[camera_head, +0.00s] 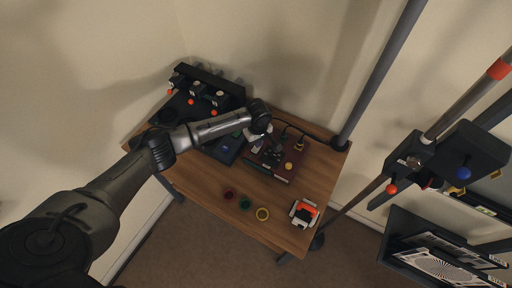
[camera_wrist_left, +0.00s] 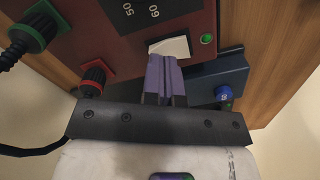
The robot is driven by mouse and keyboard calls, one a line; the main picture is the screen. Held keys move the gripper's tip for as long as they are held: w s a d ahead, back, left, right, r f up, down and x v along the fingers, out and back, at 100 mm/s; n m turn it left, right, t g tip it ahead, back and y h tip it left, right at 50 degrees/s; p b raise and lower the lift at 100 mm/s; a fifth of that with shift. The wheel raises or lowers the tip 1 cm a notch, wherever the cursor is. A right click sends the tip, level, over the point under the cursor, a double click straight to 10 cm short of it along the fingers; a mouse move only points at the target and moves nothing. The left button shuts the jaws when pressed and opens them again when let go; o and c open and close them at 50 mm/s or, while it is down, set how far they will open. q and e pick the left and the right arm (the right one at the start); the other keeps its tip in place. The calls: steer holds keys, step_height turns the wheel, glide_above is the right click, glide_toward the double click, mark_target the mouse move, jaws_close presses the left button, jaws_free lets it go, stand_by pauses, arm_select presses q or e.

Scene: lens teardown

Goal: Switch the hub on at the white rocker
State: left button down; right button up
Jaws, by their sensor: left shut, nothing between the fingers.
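The hub looks to be the dark red box (camera_head: 272,166), which stands near the middle of the wooden table in the head view. Its red panel (camera_wrist_left: 98,38) fills the upper left of the left wrist view. The white rocker (camera_wrist_left: 176,46) sits on that panel beside a small green lamp (camera_wrist_left: 207,39), which looks lit. My left gripper (camera_wrist_left: 164,66) is shut and empty, with its purple fingertips at the rocker's lower edge. They overlap it in view; I cannot tell whether they press it. In the head view my left gripper (camera_head: 258,140) is over the box. The right gripper does not show.
A blue box (camera_head: 224,148) stands just left of the hub. A green connector (camera_wrist_left: 36,32) and a red one (camera_wrist_left: 95,76) stick out beside the rocker. A dark rack (camera_head: 208,85) stands at the back left. Coloured rings (camera_head: 262,214) and an orange-white object (camera_head: 305,213) lie in front.

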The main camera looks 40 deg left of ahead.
arm_select(q)
steer(key=shift+f, duration=0.45)
stand_by(0.3)
step_height(320, 180, up, 3)
steer(key=p, duration=0.3)
steer(key=shift+p, duration=0.4)
step_height(320, 180, up, 4)
steer(key=p, duration=0.5)
stand_by(0.4)
